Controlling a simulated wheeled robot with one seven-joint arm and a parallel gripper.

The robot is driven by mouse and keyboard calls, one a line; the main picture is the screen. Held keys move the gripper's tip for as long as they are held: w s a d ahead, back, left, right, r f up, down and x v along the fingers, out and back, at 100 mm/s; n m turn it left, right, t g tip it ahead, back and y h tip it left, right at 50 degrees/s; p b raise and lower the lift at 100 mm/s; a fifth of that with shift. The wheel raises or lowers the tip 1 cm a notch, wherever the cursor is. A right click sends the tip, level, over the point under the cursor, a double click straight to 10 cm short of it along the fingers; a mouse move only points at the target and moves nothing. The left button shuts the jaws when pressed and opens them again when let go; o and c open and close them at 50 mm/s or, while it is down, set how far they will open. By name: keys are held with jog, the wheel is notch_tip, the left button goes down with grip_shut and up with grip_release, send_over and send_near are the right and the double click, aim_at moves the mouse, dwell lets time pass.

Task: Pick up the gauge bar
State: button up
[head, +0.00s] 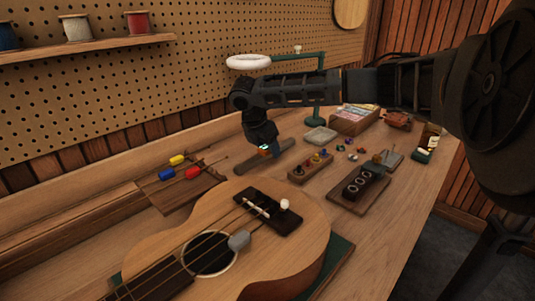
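A long, flat grey-brown bar (248,168), which looks like the gauge bar, lies slantwise on the workbench behind the ukulele. My gripper (269,153) points down over the middle of this bar, from my dark arm reaching in from the right. The gripper hides part of the bar. The fingertips are small and dark here, so I cannot tell whether they touch the bar, or whether they are open or shut.
The ukulele (265,238) lies on a green mat (338,255) in front. A tool board (160,197) with screwdrivers is at left. A wooden block with coloured pegs (300,175), a dark-topped holder (345,200) and a lamp (315,105) stand to the right.

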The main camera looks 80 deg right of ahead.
jog(key=c, duration=0.9)
jog(key=shift+r, duration=0.15)
